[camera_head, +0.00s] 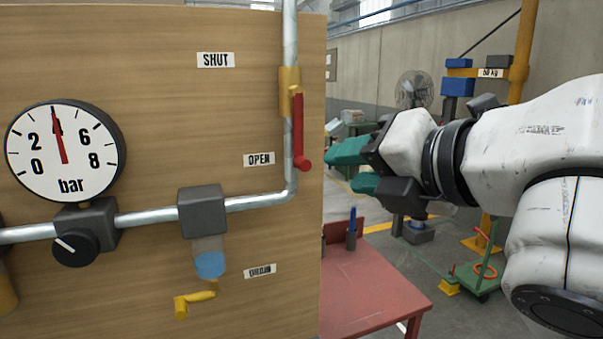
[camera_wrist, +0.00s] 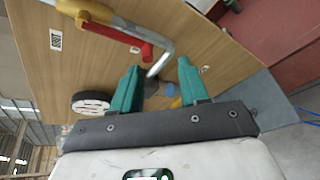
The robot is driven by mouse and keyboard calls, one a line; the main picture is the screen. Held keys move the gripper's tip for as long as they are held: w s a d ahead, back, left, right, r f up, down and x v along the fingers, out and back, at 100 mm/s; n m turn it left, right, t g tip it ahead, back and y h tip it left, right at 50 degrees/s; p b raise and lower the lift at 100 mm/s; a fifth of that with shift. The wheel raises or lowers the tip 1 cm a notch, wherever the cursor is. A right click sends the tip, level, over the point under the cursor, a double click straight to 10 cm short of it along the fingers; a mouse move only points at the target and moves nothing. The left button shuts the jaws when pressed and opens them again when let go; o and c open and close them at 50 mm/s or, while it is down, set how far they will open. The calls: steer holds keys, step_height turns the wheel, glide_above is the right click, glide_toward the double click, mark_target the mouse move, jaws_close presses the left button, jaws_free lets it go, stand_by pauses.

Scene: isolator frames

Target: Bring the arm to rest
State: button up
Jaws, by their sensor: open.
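My gripper (camera_head: 352,167) is to the right of the wooden panel in the head view, with its green fingers apart and nothing between them. It also shows in the wrist view (camera_wrist: 158,88), open, with the panel behind it. The red valve handle (camera_head: 299,128) hangs down along the vertical pipe, beside the OPEN label (camera_head: 259,159). My gripper is apart from this handle. The handle also shows in the wrist view (camera_wrist: 125,34). My arm reaches in from the right side of the head view.
The wooden panel (camera_head: 150,90) bears a pressure gauge (camera_head: 65,150) with its needle near 4, a black knob (camera_head: 76,247), a blue-tinted bowl (camera_head: 209,264) and a yellow drain lever (camera_head: 195,299). A red table (camera_head: 365,290) stands below my gripper. A yellow post (camera_head: 524,45) stands behind my arm.

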steer(key=s+d+f+m+g+h, duration=0.1)
steer(key=d+f+m, duration=0.2)
steer(key=f+m, duration=0.6)
steer(key=s+d+f+m+g+h, duration=0.1)
steer(key=s+d+f+m+g, duration=0.15)
steer(key=f+m, duration=0.75)
steer(key=s+d+f+m+g+h, duration=0.1)
steer(key=d+f+m+h, duration=0.2)
steer(key=f, duration=1.2)
steer(key=s+d+f+m+g+h, duration=0.1)
steer(key=s+d+f+m+g, duration=0.2)
steer(key=s+f, duration=0.7)
steer(key=s+d+f+m+g+h, duration=0.1)
steer(key=s+d+f+m+g, duration=0.3)
steer(key=s+f, duration=0.7)
steer(key=s+d+m, duration=0.2)
steer(key=s+m, duration=0.1)
steer(key=s, duration=0.1)
steer(key=shift+s+d+f, duration=0.15)
steer(key=shift+s+f, duration=0.05)
steer(key=shift+s, duration=0.15)
